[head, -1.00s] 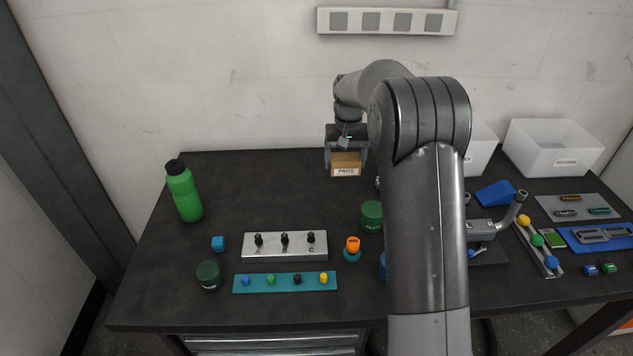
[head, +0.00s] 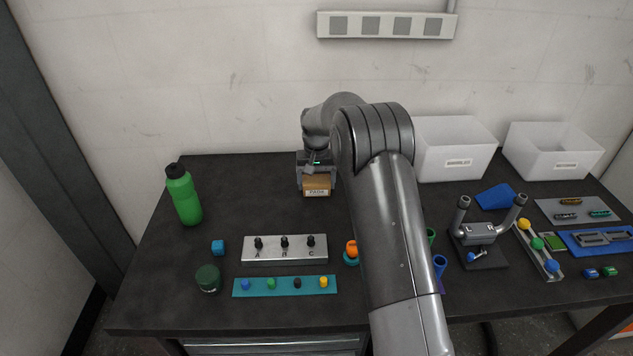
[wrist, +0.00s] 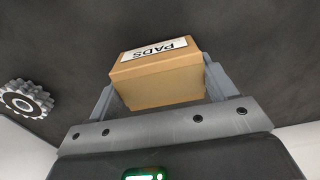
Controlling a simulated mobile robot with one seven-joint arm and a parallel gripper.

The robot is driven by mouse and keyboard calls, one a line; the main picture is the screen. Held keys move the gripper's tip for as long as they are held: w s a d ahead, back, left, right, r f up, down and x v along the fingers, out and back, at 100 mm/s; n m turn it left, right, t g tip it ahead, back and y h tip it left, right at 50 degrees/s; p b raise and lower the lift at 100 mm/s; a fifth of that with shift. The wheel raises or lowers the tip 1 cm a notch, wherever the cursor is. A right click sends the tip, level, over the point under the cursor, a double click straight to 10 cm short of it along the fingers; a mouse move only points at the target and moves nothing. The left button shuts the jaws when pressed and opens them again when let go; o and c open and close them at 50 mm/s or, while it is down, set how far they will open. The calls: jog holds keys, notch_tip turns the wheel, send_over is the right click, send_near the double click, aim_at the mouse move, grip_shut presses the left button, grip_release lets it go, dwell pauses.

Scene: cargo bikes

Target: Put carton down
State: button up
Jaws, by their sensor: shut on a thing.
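The carton (head: 316,186) is a small brown box with a white label, which reads PADS in the wrist view (wrist: 155,80). It is at the back middle of the dark table (head: 240,190). My gripper (head: 315,180) comes down on it from above, with one finger on each side, and is shut on it. In the wrist view the fingers (wrist: 158,95) hold the carton's two ends. I cannot tell whether its underside touches the table.
A green bottle (head: 184,194) stands at the left. A switch block (head: 285,250) marked A, B, C and a teal strip (head: 262,286) with knobs lie in front. White bins (head: 457,150) stand at back right. A grey sprocket (wrist: 25,100) shows in the wrist view. Table left of the carton is clear.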

aim_at(317, 180)
jog(key=shift+f, duration=0.1)
jog(key=o, duration=1.1)
notch_tip(317, 180, up, 12)
jog(key=r, duration=0.1)
jog(key=s+d+r+t, duration=0.1)
jog(key=s+d+r, duration=0.3)
jog(key=s+r, duration=0.5)
jog(key=s+d+r+t, duration=0.2)
jog(key=s+d+r, duration=0.1)
jog(key=s, duration=0.9)
jog(key=s+d+r+t, duration=0.1)
jog(key=s+d+r, duration=0.15)
jog(key=s, duration=0.85)
jog(key=shift+t, duration=0.8)
jog(key=s+f, duration=0.1)
jog(key=s, duration=0.2)
jog(key=s+d+f, duration=0.1)
jog(key=s+f, duration=0.1)
jog(key=s, duration=0.2)
jog(key=s+f, duration=0.2)
jog(key=s, duration=0.2)
jog(key=shift+s+d+f, duration=0.25)
